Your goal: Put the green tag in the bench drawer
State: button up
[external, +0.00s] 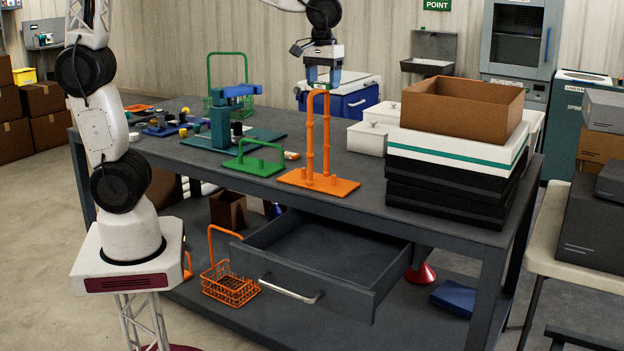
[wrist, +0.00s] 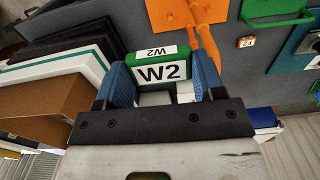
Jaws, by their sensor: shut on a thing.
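My gripper (external: 322,80) is up above the bench, near the top of the orange stand (external: 318,183). In the wrist view my gripper (wrist: 162,72) has its blue fingers shut on the green tag (wrist: 185,65), which carries white labels reading "W2". In the external view the tag is too small and hidden to make out clearly. The bench drawer (external: 285,290) is pulled open at the front of the bench, below and in front of the gripper. Its visible inside is empty.
A green stand (external: 253,165) and a blue-green fixture (external: 222,125) stand left of the orange stand. At right, a cardboard box (external: 460,108) sits on stacked white and black trays (external: 440,190). Lidded white pots (external: 370,137) stand behind. An orange basket (external: 228,287) is on the lower shelf.

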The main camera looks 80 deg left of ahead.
jog(key=s+d, duration=1.1)
jog(key=d, duration=0.1)
send_near(295, 257)
jog(key=d+r, duration=0.4)
jog(key=shift+s+d+f, duration=0.15)
jog(key=shift+s+f, duration=0.25)
jog(key=shift+f, duration=0.15)
jog(key=shift+f, duration=2.95)
jog(key=shift+f, duration=0.15)
jog(key=shift+f, duration=1.9)
jog(key=shift+f, duration=0.15)
